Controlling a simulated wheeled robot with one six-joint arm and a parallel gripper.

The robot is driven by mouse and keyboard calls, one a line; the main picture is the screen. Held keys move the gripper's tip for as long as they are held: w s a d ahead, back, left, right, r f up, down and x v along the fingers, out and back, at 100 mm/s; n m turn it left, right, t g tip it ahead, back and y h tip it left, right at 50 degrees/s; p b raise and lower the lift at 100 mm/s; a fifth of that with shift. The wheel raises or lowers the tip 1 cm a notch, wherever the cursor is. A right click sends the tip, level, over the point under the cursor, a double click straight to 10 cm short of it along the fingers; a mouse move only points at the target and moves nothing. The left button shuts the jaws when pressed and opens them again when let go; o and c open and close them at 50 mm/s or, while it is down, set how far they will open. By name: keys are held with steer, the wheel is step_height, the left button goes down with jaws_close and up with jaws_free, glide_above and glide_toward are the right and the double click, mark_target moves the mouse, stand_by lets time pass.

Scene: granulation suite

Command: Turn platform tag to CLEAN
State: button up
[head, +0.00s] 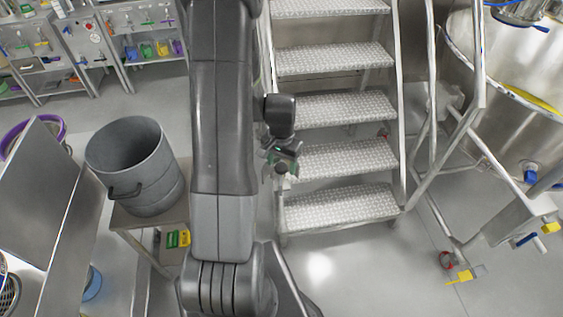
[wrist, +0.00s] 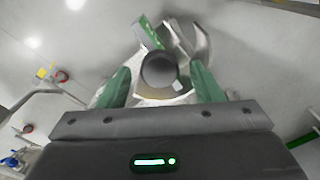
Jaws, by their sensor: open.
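The platform tag seems to be the small fitting with a dark round knob (wrist: 159,69) and a flat green-and-grey plate (wrist: 150,34) in the wrist view. I cannot read its lettering. My gripper (wrist: 161,90) is open, with one green finger on each side of the knob; I cannot tell whether either finger touches it. In the head view my gripper (head: 282,163) is at the left side of the metal steps (head: 335,108), and the tag is mostly hidden behind or within it.
A grey bucket (head: 135,165) stands on a small table left of my arm, with a green-and-yellow tag (head: 178,239) below. A large steel vessel (head: 500,110) and tubular frame stand at right. Shelving (head: 90,45) is at back left. Floor (head: 340,270) before the steps is clear.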

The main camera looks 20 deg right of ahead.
steer(key=shift+f, duration=0.1)
steer(key=shift+c, duration=0.2)
steer(key=c, duration=0.9)
steer(key=shift+c, duration=0.2)
steer(key=shift+n, duration=0.3)
steer(key=n+b, duration=0.3)
steer(key=shift+f+n, duration=0.15)
steer(key=shift+n, duration=0.15)
steer(key=n+b, duration=0.2)
steer(key=n, duration=0.2)
steer(key=shift+n, duration=0.3)
steer(key=n+b, duration=0.1)
steer(key=n, duration=0.3)
steer(key=shift+n+b, duration=0.7)
steer(key=shift+n, duration=1.4)
steer(key=shift+r, duration=0.2)
